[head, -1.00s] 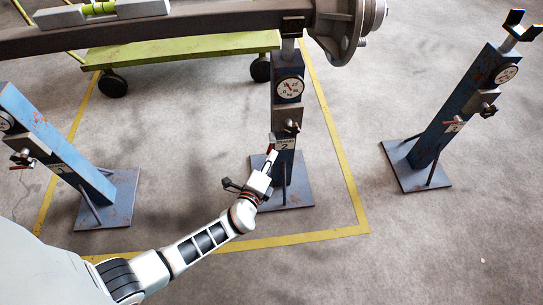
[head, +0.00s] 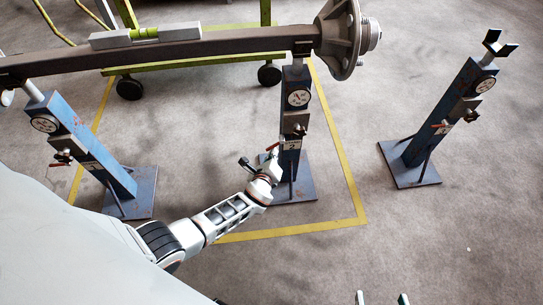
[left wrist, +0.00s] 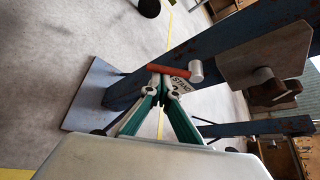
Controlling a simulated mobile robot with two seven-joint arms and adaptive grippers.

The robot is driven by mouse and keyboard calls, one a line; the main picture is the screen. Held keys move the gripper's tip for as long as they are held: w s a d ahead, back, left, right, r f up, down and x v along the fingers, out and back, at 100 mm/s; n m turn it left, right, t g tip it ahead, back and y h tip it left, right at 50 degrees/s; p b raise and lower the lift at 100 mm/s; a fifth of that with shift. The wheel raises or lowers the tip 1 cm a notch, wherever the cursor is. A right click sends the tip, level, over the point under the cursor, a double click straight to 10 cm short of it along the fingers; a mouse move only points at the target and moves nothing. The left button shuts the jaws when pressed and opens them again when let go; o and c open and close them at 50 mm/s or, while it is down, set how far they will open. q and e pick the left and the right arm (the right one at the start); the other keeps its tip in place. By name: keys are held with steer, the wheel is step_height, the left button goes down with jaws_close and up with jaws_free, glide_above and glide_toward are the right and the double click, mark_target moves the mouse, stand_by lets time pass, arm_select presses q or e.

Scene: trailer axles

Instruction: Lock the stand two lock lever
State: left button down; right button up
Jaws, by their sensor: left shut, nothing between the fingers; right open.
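Stand two (head: 294,120) is the blue post in the middle, marked 2, with a round dial, under the axle beam (head: 200,53). Its lock lever (left wrist: 168,70) has a red handle and a silver hub; it also shows in the head view (head: 272,147). My left gripper (left wrist: 158,72) is shut with nothing between its fingers. Its tips are at the red handle in the left wrist view; I cannot tell whether they touch it. In the head view the left gripper (head: 270,163) is beside the stand's lower part. My right gripper (head: 382,298) shows only its two spread fingertips at the bottom edge.
Another blue stand (head: 75,145) stands at the left under the beam. A third stand (head: 450,110) stands free at the right. A green wheeled cart (head: 200,63) is behind the beam. A dark clamp knob (left wrist: 272,92) sits near the lever. Floor between stands is clear.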

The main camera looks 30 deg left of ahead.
mark_target(268, 150)
arm_select(q)
steer(key=shift+a+r+m+g+y+p, duration=0.2)
steer(key=shift+r+m+g+y+p, duration=0.1)
steer(key=shift+r+m+y+p, duration=0.15)
steer(key=shift+a+r+m+g+y+p, duration=0.15)
steer(key=shift+r+m+g+y+p, duration=0.15)
steer(key=shift+r+p, duration=0.25)
steer(key=shift+s+a+r+m+g+y+p, duration=0.2)
steer(key=shift+s+r+m+g+y+p, duration=0.15)
steer(key=shift+m, duration=0.25)
steer(key=shift+s+a+r+m+g+y+p, duration=0.2)
steer(key=shift+m+g+y+p, duration=0.05)
steer(key=shift+m+g+y, duration=0.25)
arm_select(e)
steer(key=shift+n+g+h, duration=0.4)
steer(key=shift+h, duration=0.2)
steer(key=d, duration=0.1)
steer(key=s+d+f, duration=0.1)
steer(key=d, duration=0.1)
steer(key=shift+s+d+f, duration=0.15)
steer(key=shift+d+f, duration=0.2)
arm_select(q)
steer(key=shift+r, duration=0.1)
arm_select(e)
steer(key=shift+s+f, duration=0.15)
steer(key=shift+f, duration=0.1)
steer(key=shift+r, duration=0.1)
